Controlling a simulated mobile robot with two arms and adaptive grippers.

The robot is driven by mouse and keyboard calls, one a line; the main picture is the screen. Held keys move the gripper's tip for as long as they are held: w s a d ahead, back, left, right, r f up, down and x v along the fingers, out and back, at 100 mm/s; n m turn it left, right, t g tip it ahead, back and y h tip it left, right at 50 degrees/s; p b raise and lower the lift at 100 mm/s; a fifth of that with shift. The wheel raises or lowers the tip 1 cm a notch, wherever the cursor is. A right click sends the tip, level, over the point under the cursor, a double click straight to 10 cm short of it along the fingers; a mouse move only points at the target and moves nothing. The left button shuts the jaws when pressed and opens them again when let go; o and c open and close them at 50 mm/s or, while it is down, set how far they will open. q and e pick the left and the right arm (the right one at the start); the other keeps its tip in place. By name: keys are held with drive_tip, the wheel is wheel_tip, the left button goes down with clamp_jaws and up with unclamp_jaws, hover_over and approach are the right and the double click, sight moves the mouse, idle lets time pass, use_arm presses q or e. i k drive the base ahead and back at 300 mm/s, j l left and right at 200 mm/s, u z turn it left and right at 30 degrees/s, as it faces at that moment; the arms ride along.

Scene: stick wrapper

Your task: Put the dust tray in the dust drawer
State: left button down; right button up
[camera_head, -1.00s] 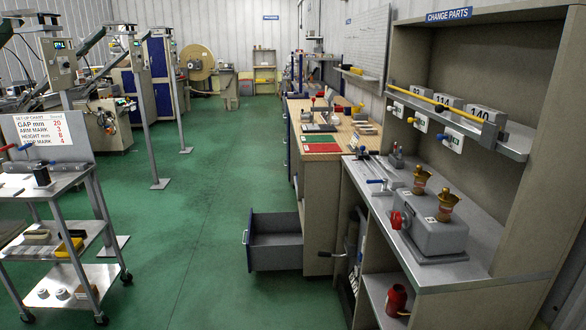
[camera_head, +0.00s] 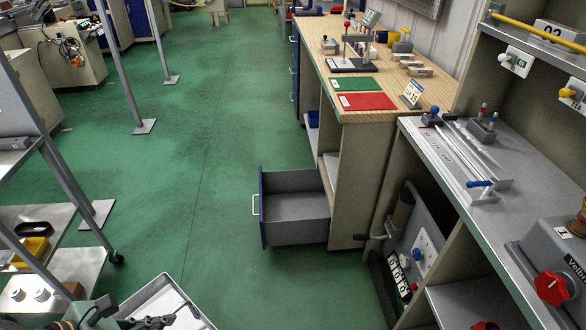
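A pale grey, open-topped tray (camera_head: 160,285), which looks like the dust tray, shows at the bottom edge, left of the middle. Its near part is cut off by the frame. Part of my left gripper (camera_head: 150,321) overlaps the tray's near side; I cannot tell whether its fingers are closed on the rim. An open drawer (camera_head: 295,209) with a blue front and white handle sticks out of the workbench to the left. It looks empty and lies beyond and to the right of the tray. My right gripper is not in view.
The wooden bench top (camera_head: 385,82) carries a red mat (camera_head: 367,101), a green mat and small tools. A grey bench with a valve box (camera_head: 555,255) stands at the right. A trolley (camera_head: 60,270) stands at the left.

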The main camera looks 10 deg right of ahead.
sight(306, 215)
drive_tip(key=i+j+z, duration=0.1)
drive_tip(key=i+z, duration=0.3)
drive_tip(key=i+j+z, duration=0.25)
drive_tip(key=i+z, duration=0.15)
drive_tip(key=i+j+z, duration=0.85)
drive_tip(key=k, duration=0.1)
